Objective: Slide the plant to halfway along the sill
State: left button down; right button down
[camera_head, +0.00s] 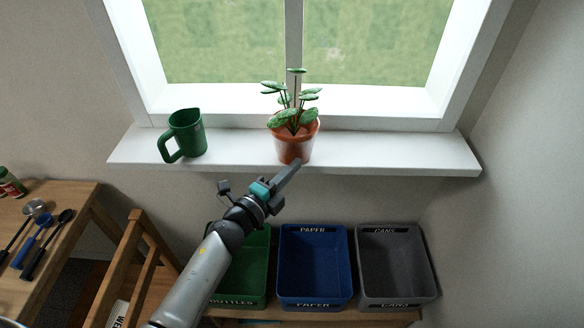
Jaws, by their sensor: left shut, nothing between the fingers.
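The plant (294,132) is a green leafy plant in a terracotta pot, upright on the white window sill (390,155). It stands near the middle of the sill, in front of the window's centre bar. My left gripper (296,166) is shut and empty. Its fingertips are at the lower front of the pot, near the sill's front edge; I cannot tell whether they touch the pot. My right gripper is not in view.
A green jug (187,134) stands on the sill to the left of the plant. The sill to the right is clear. Below are a green bin (254,265), a blue bin (314,265) and a grey bin (396,262). A wooden table (75,215) with utensils is at the left.

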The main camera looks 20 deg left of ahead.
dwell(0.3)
pick_arm(q)
jog(key=shift+w+a, duration=0.3)
jog(key=shift+w, duration=0.3)
jog(key=shift+w+a, duration=0.3)
jog(key=shift+w, duration=0.25)
jog(key=shift+s, duration=0.1)
jog(key=b+v, duration=0.1)
jog(key=v, duration=1.4)
